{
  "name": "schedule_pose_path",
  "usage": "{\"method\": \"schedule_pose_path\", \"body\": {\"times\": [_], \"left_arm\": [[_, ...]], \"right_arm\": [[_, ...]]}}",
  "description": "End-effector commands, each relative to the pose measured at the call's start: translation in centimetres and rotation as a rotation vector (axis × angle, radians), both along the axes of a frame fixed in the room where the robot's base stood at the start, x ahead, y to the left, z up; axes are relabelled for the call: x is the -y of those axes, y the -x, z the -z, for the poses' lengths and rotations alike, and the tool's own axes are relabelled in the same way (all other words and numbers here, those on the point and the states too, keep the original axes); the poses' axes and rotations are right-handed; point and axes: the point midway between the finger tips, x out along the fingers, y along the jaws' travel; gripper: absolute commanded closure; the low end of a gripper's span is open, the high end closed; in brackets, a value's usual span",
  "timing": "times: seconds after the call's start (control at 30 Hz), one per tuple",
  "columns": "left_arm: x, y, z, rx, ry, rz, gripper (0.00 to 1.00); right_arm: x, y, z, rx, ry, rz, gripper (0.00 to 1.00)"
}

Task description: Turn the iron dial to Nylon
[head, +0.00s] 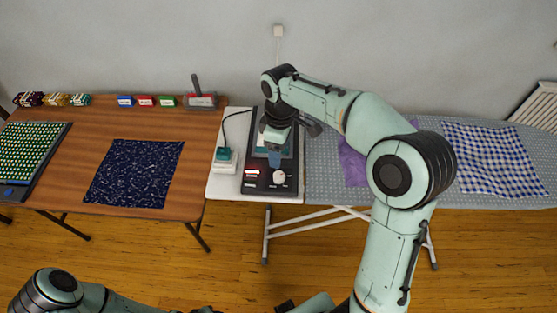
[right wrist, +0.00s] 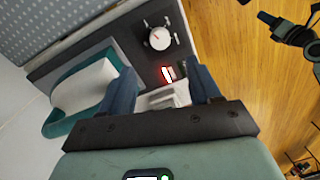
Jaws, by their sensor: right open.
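The white round dial (head: 279,176) sits at the front right of a dark iron station (head: 256,188). In the right wrist view the dial (right wrist: 159,38) shows a red pointer mark; tiny labels around it are unreadable. My right gripper (head: 275,150) is above the station, behind the dial in the head view. In the wrist view its fingers (right wrist: 162,90) are spread and empty, with the dial beyond them, untouched. A teal and white iron (right wrist: 82,88) lies on the station, partly hidden by my arm in the head view. My left gripper's fingers cannot be made out.
A red-lit display (right wrist: 167,73) is beside the dial. A teal plug (head: 224,155) with a black cable stands left of the station. A grey dotted ironing board (head: 330,190) with purple and checked cloths is at right. A wooden table (head: 200,135) with navy cloth is at left.

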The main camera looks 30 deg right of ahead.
Motion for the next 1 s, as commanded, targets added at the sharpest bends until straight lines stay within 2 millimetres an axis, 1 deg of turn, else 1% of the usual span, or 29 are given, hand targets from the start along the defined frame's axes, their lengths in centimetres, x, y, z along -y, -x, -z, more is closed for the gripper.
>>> {"method": "schedule_pose_path", "body": {"times": [0.03, 0.1, 0.2, 0.3, 1.0], "left_arm": [[0.0, -0.3, -0.4, 0.003, 0.0, 0.0, 0.57], [0.0, -0.5, -0.6, 0.006, 0.0, 0.0, 0.57], [0.0, -0.6, -0.7, 0.007, 0.0, 0.0, 0.57], [0.0, -0.7, -0.8, 0.008, 0.0, 0.0, 0.57], [0.0, -0.7, -0.8, 0.008, 0.0, 0.0, 0.57]], "right_arm": [[0.0, -0.2, -1.2, 0.005, -0.001, 0.0, 0.38], [0.0, -0.2, -2.1, 0.004, -0.001, -0.001, 0.38], [0.1, -0.2, -3.0, 0.002, -0.001, -0.001, 0.38], [0.1, -0.2, -3.5, 0.0, 0.0, -0.001, 0.38], [0.1, -0.1, -3.5, -0.001, -0.001, -0.001, 0.38]]}}
